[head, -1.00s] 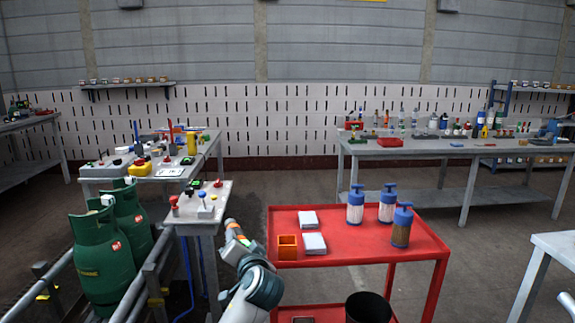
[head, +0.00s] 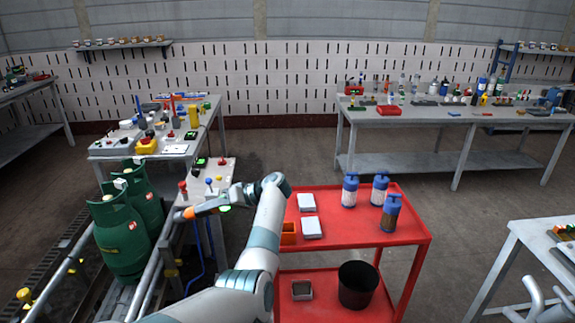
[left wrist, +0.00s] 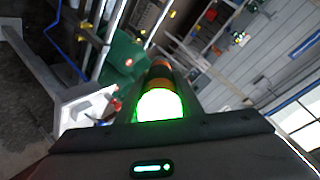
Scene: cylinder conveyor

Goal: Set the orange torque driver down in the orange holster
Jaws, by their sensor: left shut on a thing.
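My left gripper (head: 204,207) is shut on the orange torque driver (head: 188,214), which lies nearly level with its orange end pointing left, in front of the small side table. In the left wrist view the driver (left wrist: 160,104) runs away from the jaws, with a bright green glowing near end and an orange band. The orange holster (head: 288,236), a small box, sits on the red cart's left edge, to the right of the gripper and apart from it. My forearm hides part of it. A pale part at the lower right may be my right arm; its jaws are not clear.
The red cart (head: 408,232) also holds two white-topped boxes (head: 312,228) and several blue-capped bottles (head: 390,212). A black bin (head: 357,285) stands on its lower shelf. Green gas cylinders (head: 120,236) and rails are at left. A small table (head: 222,182) carries buttons.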

